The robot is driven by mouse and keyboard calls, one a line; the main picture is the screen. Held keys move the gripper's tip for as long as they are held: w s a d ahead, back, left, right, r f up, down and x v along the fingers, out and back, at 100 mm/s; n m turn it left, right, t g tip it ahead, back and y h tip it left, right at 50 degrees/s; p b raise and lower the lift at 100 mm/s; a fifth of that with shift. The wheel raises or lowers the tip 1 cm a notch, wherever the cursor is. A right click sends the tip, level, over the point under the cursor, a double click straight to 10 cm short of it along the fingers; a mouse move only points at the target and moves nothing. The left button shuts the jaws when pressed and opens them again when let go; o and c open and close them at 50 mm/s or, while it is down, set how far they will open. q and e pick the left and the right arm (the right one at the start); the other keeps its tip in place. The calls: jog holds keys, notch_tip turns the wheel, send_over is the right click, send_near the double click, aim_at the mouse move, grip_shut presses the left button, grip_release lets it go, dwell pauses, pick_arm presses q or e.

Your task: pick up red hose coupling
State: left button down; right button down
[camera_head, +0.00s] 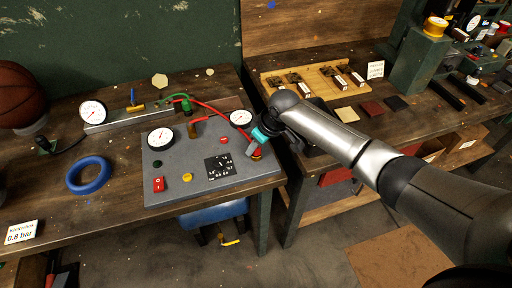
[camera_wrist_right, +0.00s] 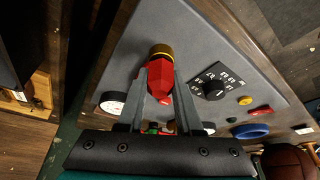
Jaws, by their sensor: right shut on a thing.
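The red hose coupling (camera_wrist_right: 160,78) has a red body and a brass-coloured end. In the right wrist view it sits between the two grey fingers of my right gripper (camera_wrist_right: 161,86), which is shut on it. In the head view the coupling's brass end (camera_head: 257,155) shows just beyond my right gripper (camera_head: 253,148), at the right edge of the grey panel (camera_head: 200,190). Whether the coupling still touches the panel I cannot tell. My left gripper is not in view.
The panel carries gauges (camera_head: 160,137), a black dial plate (camera_head: 219,166) and a red switch (camera_head: 158,184). A red hose (camera_head: 213,108) runs behind my gripper. A blue ring (camera_head: 88,175) and a basketball (camera_head: 18,95) are at left. A wooden board (camera_head: 325,72) lies on the right bench.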

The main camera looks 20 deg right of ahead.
notch_tip(320, 180, up, 20)
jog(key=p, duration=0.3)
jog(key=shift+f+b, duration=1.85)
jog(key=shift+f, duration=4.9)
